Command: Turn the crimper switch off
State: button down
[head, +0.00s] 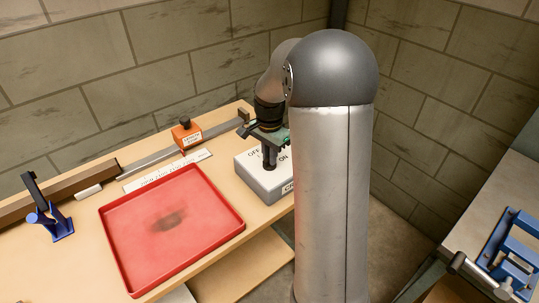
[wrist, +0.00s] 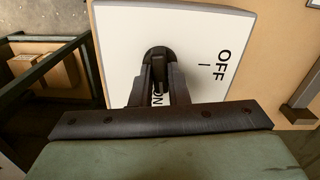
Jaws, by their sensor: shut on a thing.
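The crimper switch is a light grey box (head: 262,184) with a white top, on the bench's right end in the head view. Its top carries OFF and ON marks, and its front label is partly hidden by my arm. In the wrist view the white switch plate (wrist: 212,35) fills the middle, with OFF to the right and ON partly covered between my fingers. A black switch knob (wrist: 158,55) stands on the plate. My gripper (head: 269,165) points down over the box, its two dark fingers (wrist: 161,75) shut on the knob. Which mark the knob points to cannot be told.
A red tray (head: 190,262) with a dark stain lies left of the box. An orange block (head: 187,133), a printed strip (head: 168,171) and a blue clamp-like tool (head: 52,222) are on the bench (head: 75,275). A brick wall stands behind.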

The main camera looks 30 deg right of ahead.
jog(key=n, duration=0.4)
jog(key=shift+n+b, duration=0.3)
jog(key=n, duration=0.3)
jog(key=shift+n, duration=0.3)
jog(key=n, duration=0.4)
jog(key=shift+b, duration=0.3)
jog(key=shift+r+n, duration=0.1)
jog(key=shift+n, duration=1.9)
jog(key=c, duration=1.4)
grip_release()
notch_tip(320, 180, up, 17)
jog(key=shift+r, duration=0.2)
